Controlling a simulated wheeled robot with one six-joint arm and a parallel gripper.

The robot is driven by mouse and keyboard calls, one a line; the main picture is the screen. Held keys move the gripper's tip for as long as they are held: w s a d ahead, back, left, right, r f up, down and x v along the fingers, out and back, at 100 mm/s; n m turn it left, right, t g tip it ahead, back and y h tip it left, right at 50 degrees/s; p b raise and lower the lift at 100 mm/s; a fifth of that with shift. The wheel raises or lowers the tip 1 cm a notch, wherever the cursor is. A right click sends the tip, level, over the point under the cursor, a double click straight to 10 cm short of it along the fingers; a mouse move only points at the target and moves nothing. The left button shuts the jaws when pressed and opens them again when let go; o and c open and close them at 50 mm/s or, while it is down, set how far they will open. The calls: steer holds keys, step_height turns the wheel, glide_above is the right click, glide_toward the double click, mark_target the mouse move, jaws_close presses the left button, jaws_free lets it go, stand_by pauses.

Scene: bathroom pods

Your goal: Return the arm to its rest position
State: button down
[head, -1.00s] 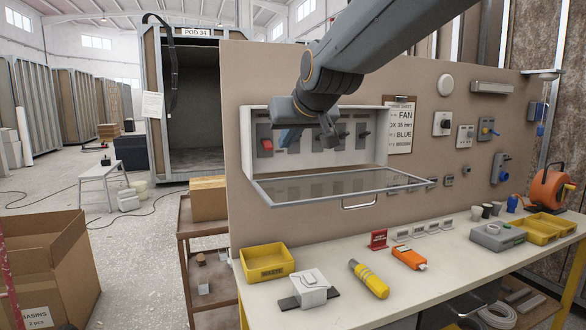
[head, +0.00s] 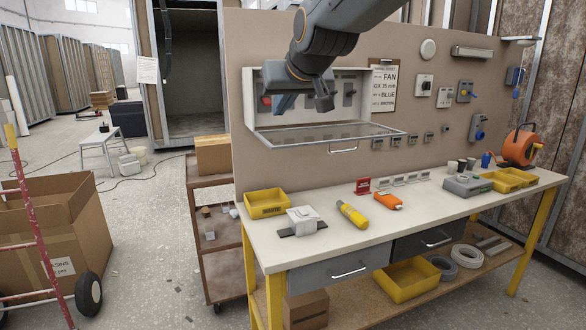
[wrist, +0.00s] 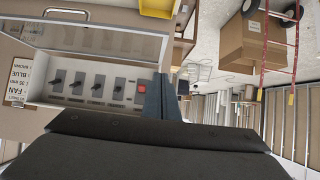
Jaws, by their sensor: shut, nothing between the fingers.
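My gripper (head: 279,104) is at the end of my grey arm, which reaches in from the top of the head view. Its bluish fingers are shut and empty. In the wrist view the fingers (wrist: 160,97) point up the picture, near a red switch (wrist: 142,87) in the box's row of dark switches. The box's clear flap (head: 330,134) hangs open toward the bench, and the fingers look apart from it.
The workbench (head: 345,260) below holds a yellow bin (head: 267,204), a yellow-grey tool (head: 351,214) and an orange device (head: 388,201). A brown trolley (head: 226,270) stands left of it. A cardboard box (head: 50,230) and a red hand truck (head: 40,235) are farther left, with open floor between.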

steer(key=s+d+f+m+g+h, duration=0.1)
steer(key=s+d+f+g, duration=0.1)
steer(key=s+d+f, duration=0.6)
steer(key=s+d+f+m+g+h, duration=0.1)
steer(key=s+d+f+g, duration=0.25)
steer(key=f, duration=0.75)
steer(key=s+d+f+m+g+h, duration=0.15)
steer(key=s+d+f, duration=0.25)
steer(key=d+f, duration=0.45)
steer(key=s+d+f+g, duration=0.2)
steer(key=s+f+g, duration=0.1)
steer(key=s+f, duration=0.5)
steer(key=s, duration=0.3)
steer(key=shift+s+d+f+m, duration=0.2)
steer(key=shift+s+f+m, duration=0.1)
steer(key=shift+s+m, duration=0.05)
steer(key=shift+h, duration=0.25)
